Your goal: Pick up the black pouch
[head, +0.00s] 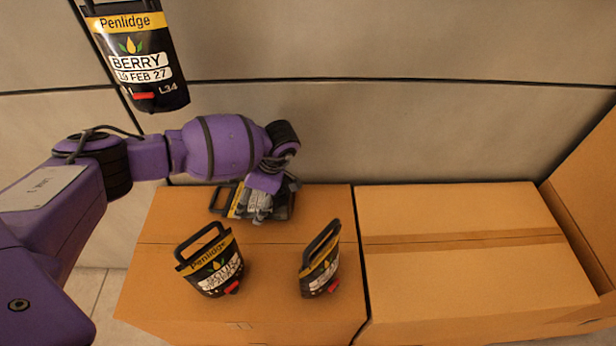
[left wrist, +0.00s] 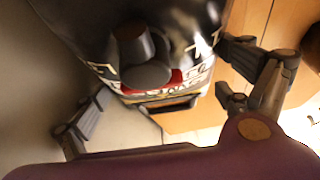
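A black pouch (head: 282,205) with a yellow band and a handle lies on a cardboard box near the wall. My left gripper (head: 258,210) is over it and hides much of it. In the left wrist view the pouch (left wrist: 165,45) is very close, with a red patch and a grey cap-like part. The fingers of my left gripper (left wrist: 165,105) are spread on either side of it; contact cannot be told. Two similar black pouches stand nearer on the same box, one at left (head: 217,272) and one at right (head: 322,268). My right gripper is out of view.
A larger-looking black pouch (head: 138,60), labelled BERRY, shows at the top left before the grey wall (head: 400,50); its support is out of frame. The left box (head: 150,290) carries the other pouches. The right box (head: 470,275) has a clear top.

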